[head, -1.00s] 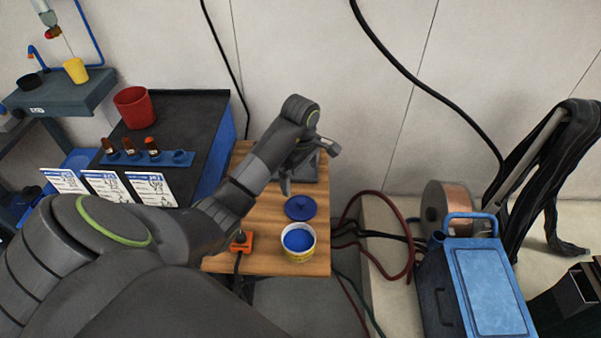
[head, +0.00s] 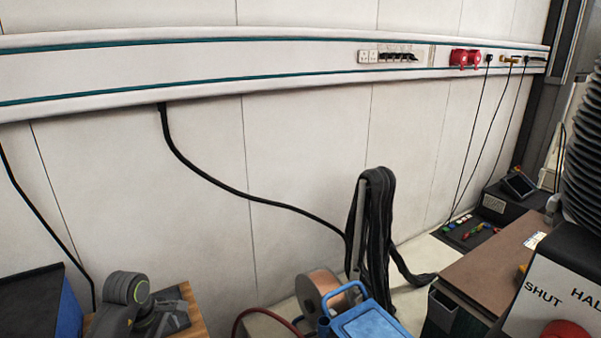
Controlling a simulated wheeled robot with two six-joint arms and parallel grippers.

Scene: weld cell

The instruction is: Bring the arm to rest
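My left arm shows only at the lower left of the head view, its wrist (head: 127,289) raised above a wooden table top (head: 190,308). A grey part beside the wrist, possibly of my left gripper, shows against the table. The fingertips are cut off or hidden, so I cannot see whether the gripper is open or holds anything. My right arm and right gripper are out of view.
A blue box (head: 372,322) and a copper-coloured wire spool (head: 320,290) stand at the bottom centre. Black cables hang on a stand (head: 375,225). A brown bench (head: 500,262) and a SHUT/HALF-marked panel (head: 545,295) are at right.

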